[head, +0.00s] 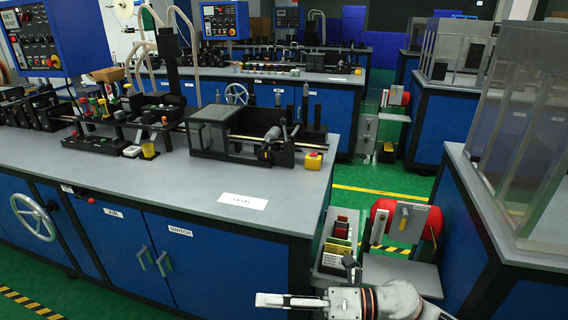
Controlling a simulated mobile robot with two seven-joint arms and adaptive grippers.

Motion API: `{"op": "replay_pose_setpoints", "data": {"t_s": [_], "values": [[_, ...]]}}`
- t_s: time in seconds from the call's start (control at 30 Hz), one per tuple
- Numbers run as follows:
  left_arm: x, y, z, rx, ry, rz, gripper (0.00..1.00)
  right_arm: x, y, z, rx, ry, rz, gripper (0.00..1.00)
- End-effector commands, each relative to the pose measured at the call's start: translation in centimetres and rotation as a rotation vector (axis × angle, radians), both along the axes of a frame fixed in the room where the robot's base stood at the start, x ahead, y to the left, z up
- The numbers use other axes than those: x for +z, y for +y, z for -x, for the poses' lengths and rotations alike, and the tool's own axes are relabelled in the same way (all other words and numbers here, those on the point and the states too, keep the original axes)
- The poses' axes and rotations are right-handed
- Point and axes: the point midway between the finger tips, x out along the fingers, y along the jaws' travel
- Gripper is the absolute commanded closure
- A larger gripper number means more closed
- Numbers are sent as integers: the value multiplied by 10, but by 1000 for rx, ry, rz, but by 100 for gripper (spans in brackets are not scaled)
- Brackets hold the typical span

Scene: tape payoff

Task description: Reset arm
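My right gripper (275,300) is low in the head view, in front of the workbench's near right corner. Its fingers point left and look empty. They overlap from this side, so I cannot tell whether they are open or shut. A red round unit (432,222) with a grey plate and a small yellow lever (404,218) stands to the right of the bench, above and right of my gripper and apart from it. I cannot tell which part the task's arm is. My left gripper is not in view.
The grey-topped blue workbench (190,195) fills the left and carries black machinery and a white label card (243,201). A clear-walled cabinet (520,130) stands at right. Green floor shows between benches.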

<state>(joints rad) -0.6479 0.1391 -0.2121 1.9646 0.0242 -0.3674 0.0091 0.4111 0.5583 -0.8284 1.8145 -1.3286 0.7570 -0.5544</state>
Motion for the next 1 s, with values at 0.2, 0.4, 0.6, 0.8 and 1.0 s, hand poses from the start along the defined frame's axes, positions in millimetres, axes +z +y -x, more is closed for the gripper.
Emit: {"op": "replay_pose_setpoints", "data": {"t_s": [0.2,0.4,0.6,0.8,1.0], "values": [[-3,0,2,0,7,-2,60,10,-17,-21,-311,448,-378,76],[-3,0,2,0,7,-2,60,-41,-77,-39,-637,898,-663,76],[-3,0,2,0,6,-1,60,-142,-151,-8,-990,1359,-896,76],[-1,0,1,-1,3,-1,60,-227,-202,59,-1269,1704,-1046,76],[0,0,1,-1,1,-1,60,-265,-222,105,-1408,1867,-1113,76]]}}
